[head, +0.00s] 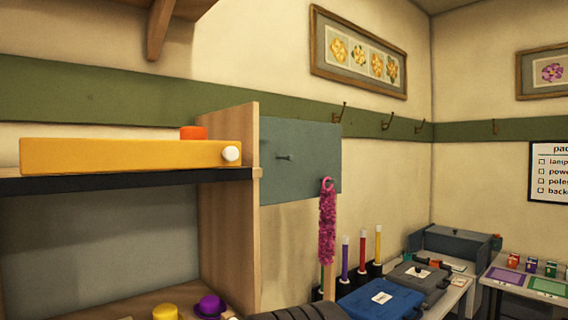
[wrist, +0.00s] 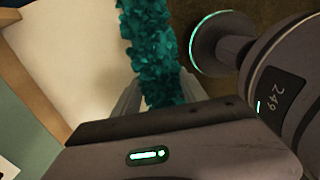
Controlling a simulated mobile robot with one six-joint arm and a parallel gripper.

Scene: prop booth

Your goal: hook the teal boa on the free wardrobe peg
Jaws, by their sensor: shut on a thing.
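The teal boa (wrist: 148,40) is fluffy and hangs between the fingers of my gripper (wrist: 160,92) in the wrist view; the gripper is shut on it. The boa's ends lie outside the picture or behind the gripper body. I cannot make out the boa or the fingertips in the head view. A blue-grey wardrobe panel (head: 305,140) carries two pegs. The left peg (head: 283,157) is bare. A magenta boa (head: 327,225) hangs by its loop from the right one.
Left of the panel stands a wooden shelf unit (head: 245,200) with a yellow box (head: 130,155) on top. A purple hat (head: 210,305) sits lower down. Right of the panel are upright coloured poles (head: 345,260) and a blue case (head: 380,300). Coat hooks (head: 387,120) line the green rail.

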